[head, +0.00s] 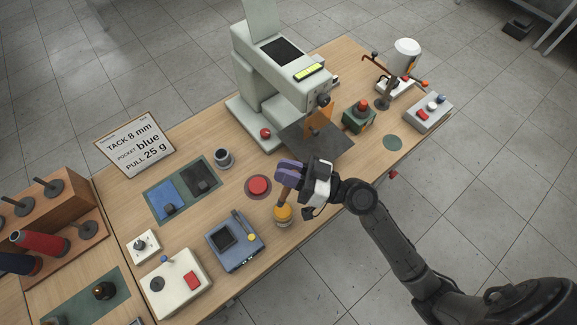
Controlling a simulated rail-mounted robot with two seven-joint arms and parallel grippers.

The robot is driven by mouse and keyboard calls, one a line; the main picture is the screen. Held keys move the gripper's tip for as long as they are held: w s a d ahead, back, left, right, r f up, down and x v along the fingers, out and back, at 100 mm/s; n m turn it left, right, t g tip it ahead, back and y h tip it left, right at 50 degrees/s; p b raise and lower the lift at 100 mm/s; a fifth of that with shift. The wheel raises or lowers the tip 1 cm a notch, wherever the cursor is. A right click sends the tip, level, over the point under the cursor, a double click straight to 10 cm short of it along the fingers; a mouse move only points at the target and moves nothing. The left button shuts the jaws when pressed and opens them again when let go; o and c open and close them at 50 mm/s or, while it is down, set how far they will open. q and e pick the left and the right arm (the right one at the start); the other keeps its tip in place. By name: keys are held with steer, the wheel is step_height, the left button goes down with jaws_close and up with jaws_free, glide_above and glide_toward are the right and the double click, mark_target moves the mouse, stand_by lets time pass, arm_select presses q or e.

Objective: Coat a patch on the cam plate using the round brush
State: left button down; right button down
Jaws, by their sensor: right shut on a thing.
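My right gripper (290,178), with purple fingers, is over the front part of the table. It is shut on a brown handle (285,194), which seems to be the round brush. The handle's lower end meets a small amber jar (283,215); whether bristles are inside it cannot be seen. An upright orange plate (319,116) stands under the head of the grey-green machine (277,62), beside a dark flat sheet (325,147). I cannot tell for sure which part is the cam plate. My left gripper is not in view.
A red button (257,186) and a blue-grey meter box (235,240) are close to the jar. A green block with a red knob (359,115) and a grey button box (428,111) stand at right. A sign (136,144) lies at left.

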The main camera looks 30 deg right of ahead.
steer(key=shift+d+f+b, duration=0.15)
steer(key=shift+f+b, duration=1.1)
steer(key=shift+f, duration=1.15)
steer(key=shift+f+b, duration=0.85)
steer(key=shift+b, duration=0.3)
stand_by(1.5)
steer(key=shift+r, duration=0.1)
step_height(320, 180, up, 7)
steer(key=p, duration=0.5)
stand_by(0.9)
